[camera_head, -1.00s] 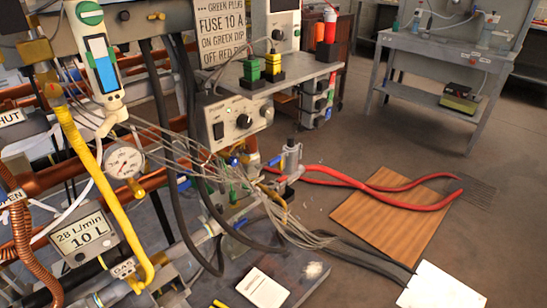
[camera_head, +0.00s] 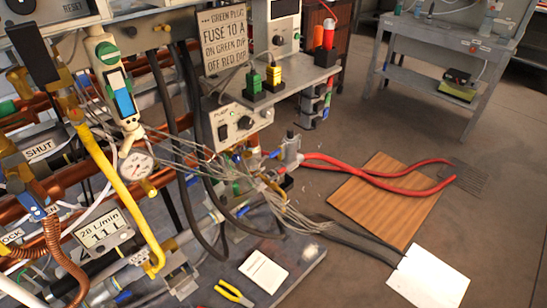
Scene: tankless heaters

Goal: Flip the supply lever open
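A SHUT label (camera_head: 39,149) and a partly covered label ending in "EN" (camera_head: 51,210) are at the left of the pipework. A blue handle-like part (camera_head: 32,206) sits beside the lower label, partly hidden by hoses and fittings. A flat black piece (camera_head: 33,54) stands higher up at the upper left. I cannot tell for sure which of these is the supply lever, or its exact setting. Neither of my grippers shows in the head view.
A yellow hose (camera_head: 118,185), round gauge (camera_head: 137,167) and meter display (camera_head: 98,231) crowd the left. Loose grey wires (camera_head: 215,165) hang mid-bench. Red-handled tool (camera_head: 390,178), wooden board (camera_head: 385,212) and white sheet (camera_head: 428,278) lie at right.

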